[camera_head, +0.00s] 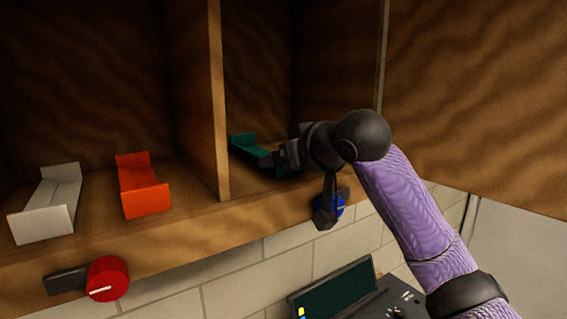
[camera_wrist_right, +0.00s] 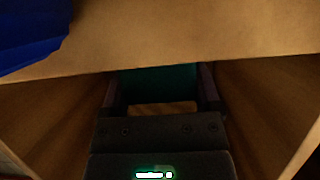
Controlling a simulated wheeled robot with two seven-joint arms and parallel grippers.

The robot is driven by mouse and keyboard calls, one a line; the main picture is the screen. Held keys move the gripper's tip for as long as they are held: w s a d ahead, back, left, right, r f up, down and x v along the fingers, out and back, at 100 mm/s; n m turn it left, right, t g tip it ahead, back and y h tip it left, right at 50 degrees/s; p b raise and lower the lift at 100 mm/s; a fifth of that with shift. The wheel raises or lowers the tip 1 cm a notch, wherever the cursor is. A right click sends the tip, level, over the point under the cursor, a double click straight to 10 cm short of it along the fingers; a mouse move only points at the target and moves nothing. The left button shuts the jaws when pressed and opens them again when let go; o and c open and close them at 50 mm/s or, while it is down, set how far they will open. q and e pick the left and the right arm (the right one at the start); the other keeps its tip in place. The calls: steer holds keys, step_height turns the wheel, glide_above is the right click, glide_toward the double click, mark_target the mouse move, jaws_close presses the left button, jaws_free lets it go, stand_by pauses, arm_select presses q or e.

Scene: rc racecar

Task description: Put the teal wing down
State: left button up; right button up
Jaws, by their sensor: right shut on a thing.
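The teal wing (camera_head: 250,145) is in the right compartment of the wooden shelf, low near the compartment floor. Its far end shows to the left of my right gripper (camera_head: 279,160), and the rest is partly hidden behind the gripper. In the right wrist view the teal wing (camera_wrist_right: 158,84) lies between the two fingers of my right gripper (camera_wrist_right: 160,88), which is shut on it. I cannot tell whether the wing touches the shelf floor. My left gripper is in neither view.
A white wing (camera_head: 48,208) and an orange wing (camera_head: 143,188) sit in the left compartment, beyond the upright divider (camera_head: 217,100). A red knob (camera_head: 108,278) and a blue knob (camera_head: 335,206) are below the shelf edge. A dark panel device (camera_head: 345,290) stands below.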

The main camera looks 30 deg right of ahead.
steer(key=shift+f, duration=0.3)
steer(key=shift+f, duration=0.1)
steer(key=o, duration=1)
steer(key=shift+o, duration=0.2)
steer(key=shift+s+r, duration=0.15)
steer(key=shift+r, duration=0.05)
steer(key=b+v, duration=0.2)
steer(key=v, duration=0.9)
steer(key=shift+s, duration=0.35)
